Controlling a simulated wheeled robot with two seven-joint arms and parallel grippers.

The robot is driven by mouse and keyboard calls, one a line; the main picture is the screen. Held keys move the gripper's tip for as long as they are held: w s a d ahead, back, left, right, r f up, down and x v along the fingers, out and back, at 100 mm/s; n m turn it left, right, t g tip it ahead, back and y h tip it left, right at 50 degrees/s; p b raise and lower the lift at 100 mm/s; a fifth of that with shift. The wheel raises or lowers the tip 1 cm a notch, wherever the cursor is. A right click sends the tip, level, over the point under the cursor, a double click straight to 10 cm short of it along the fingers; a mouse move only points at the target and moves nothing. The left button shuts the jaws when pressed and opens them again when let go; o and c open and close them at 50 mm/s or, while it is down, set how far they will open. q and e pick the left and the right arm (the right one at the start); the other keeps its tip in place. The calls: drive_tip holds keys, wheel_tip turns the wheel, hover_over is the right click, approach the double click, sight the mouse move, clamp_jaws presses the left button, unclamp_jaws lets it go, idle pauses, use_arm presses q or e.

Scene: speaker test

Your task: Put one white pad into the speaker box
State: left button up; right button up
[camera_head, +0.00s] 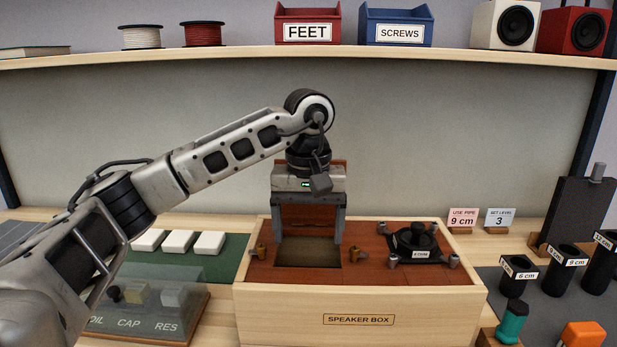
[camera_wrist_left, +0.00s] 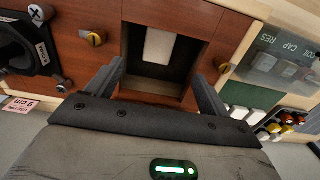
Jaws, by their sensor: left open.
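The speaker box (camera_head: 358,318) is pale wood with a red-brown top and a rectangular opening. My left gripper (camera_head: 307,238) is over that opening, pointing down, with its fingers apart and nothing between them. In the left wrist view, a white pad (camera_wrist_left: 158,46) lies inside the dark opening, beyond the open fingers (camera_wrist_left: 157,88) and apart from them. The head view does not show this pad. Three more white pads (camera_head: 179,241) lie in a row on a green mat (camera_head: 232,252) left of the box. My right gripper is not in view.
A black driver (camera_head: 414,240) and several brass and grey knobs sit on the box top. A clear-lidded parts case (camera_head: 140,315) is at the left. Black pipes (camera_head: 561,270), a teal tool (camera_head: 511,322) and an orange object (camera_head: 583,335) are at the right. A shelf (camera_head: 300,52) runs behind.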

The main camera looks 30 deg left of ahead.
use_arm(q)
wheel_tip(320, 180, up, 12)
drive_tip(key=p, duration=0.3)
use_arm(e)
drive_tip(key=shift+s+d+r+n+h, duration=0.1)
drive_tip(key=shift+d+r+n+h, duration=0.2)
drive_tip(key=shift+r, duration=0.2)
use_arm(q)
drive_tip(key=shift+r, duration=0.1)
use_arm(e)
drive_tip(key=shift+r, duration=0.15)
